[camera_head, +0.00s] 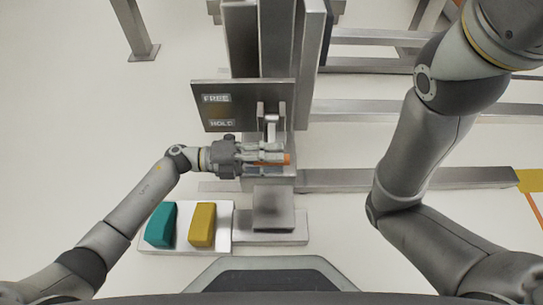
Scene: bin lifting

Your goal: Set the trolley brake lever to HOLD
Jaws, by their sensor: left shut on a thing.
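The trolley brake lever is a silver arm (271,127) with an orange handle (273,159), seen in the middle of the head view. My left gripper (268,156) comes in from the left and is shut on the lever's orange handle, which its fingers partly cover. A dark sign plate (243,94) stands behind and to the left of the lever, with a FREE label (216,98) above a HOLD label (221,123). The handle is below the height of the HOLD label in the picture. My right arm is at the right; its gripper is out of view.
A light tray (186,246) with a teal block (161,225) and a yellow block (202,225) sits at the lower left, near my left forearm. Metal frame rails (415,180) run to the right of the grey column.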

